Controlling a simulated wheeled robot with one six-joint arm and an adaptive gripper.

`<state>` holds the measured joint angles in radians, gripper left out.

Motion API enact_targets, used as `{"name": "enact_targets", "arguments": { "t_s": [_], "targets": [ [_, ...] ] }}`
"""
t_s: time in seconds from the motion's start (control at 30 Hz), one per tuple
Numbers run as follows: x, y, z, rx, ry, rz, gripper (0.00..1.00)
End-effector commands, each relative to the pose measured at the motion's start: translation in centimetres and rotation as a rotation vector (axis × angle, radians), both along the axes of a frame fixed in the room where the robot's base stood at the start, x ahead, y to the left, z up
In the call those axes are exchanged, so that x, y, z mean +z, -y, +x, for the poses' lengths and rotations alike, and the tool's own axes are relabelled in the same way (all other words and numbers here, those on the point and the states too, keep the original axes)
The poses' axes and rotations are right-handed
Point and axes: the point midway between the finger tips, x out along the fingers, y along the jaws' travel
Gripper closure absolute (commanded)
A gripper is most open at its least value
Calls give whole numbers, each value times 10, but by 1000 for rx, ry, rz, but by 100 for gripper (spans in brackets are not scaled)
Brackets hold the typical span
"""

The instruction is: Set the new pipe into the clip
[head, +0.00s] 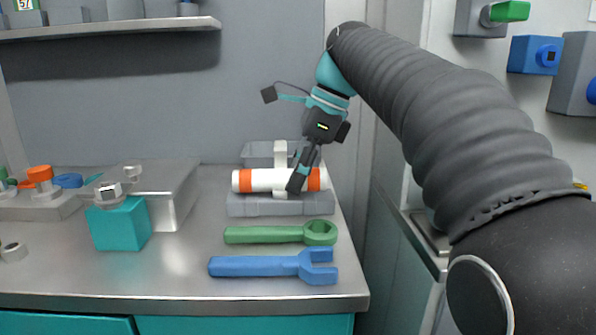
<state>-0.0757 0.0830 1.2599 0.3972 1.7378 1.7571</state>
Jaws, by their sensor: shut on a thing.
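A white pipe (262,180) with orange bands near both ends lies level across a grey block (279,204) at the back right of the bench. A white upright piece (280,157), which looks like the clip, stands at the middle of the pipe. My gripper (298,180) reaches down from the upper right and is shut on the pipe, right of the middle, near the right orange band. The fingers hide part of the pipe there. I cannot tell whether the pipe is seated in the clip or just in front of it.
A green ring wrench (270,234) and a blue open wrench (260,266) lie in front of the block. A teal box (120,225) and a metal box (170,190) stand to the left. A shelf (110,28) hangs above. The bench's right edge is close to the block.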

Motion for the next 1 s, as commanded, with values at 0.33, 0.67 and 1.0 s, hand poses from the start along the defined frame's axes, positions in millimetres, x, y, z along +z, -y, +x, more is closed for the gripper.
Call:
{"name": "enact_targets", "arguments": {
  "t_s": [0.33,0.67,1.0],
  "targets": [
    [-9,1,4,-6,-4,-3,96],
    [-12,2,5,-9,-7,-6,96],
    [-15,2,5,-10,-5,-6,96]
  ]
}}
